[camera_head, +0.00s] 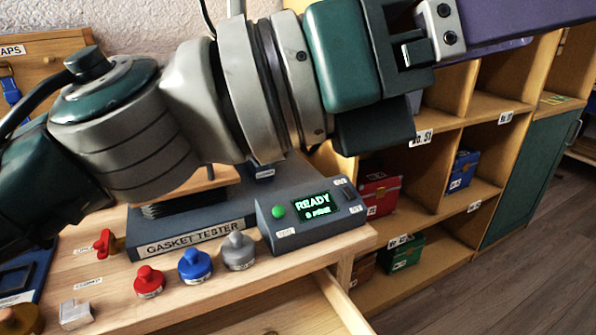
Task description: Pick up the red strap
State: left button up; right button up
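I cannot make out a red strap in the head view. A board (40,57) at the upper left has a label ending in "APS", and a blue strap (11,90) hangs on it; my arm hides part of this board. My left arm crosses the view from the left to the upper right. My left gripper (520,28) is at the top right, with purple parts running to the picture's edge. Its fingertips are cut off, so I cannot tell its opening or whether it holds anything. My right gripper is out of view.
A gasket tester (195,238) and its READY box (312,213) stand on the wooden bench. Red (149,281), blue (194,264) and grey (238,250) knobbed pieces stand in front. A drawer (345,305) is open below. Shelves (470,140) with boxes stand at right.

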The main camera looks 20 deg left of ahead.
pick_arm(q)
notch_tip(320, 180, down, 30)
jog(key=s+a+m+g+y+b, duration=0.1)
jog(key=s+m+g+y+b, duration=0.2)
jog(key=m+g+y+b, duration=0.75)
jog(key=w+a+f+m+y+b, duration=0.2)
jog(key=a+f+m+y+b, duration=0.6)
jog(key=a+f+b, duration=1.25)
jog(key=shift+h, duration=0.25)
jog(key=f, duration=0.3)
jog(key=a+f, duration=0.1)
jog(key=f, duration=0.6)
jog(key=shift+s+a+f+b, duration=0.35)
jog(key=shift+s+a+b, duration=0.05)
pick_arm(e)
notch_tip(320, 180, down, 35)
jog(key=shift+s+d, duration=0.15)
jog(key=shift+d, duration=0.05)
pick_arm(q)
grip_shut()
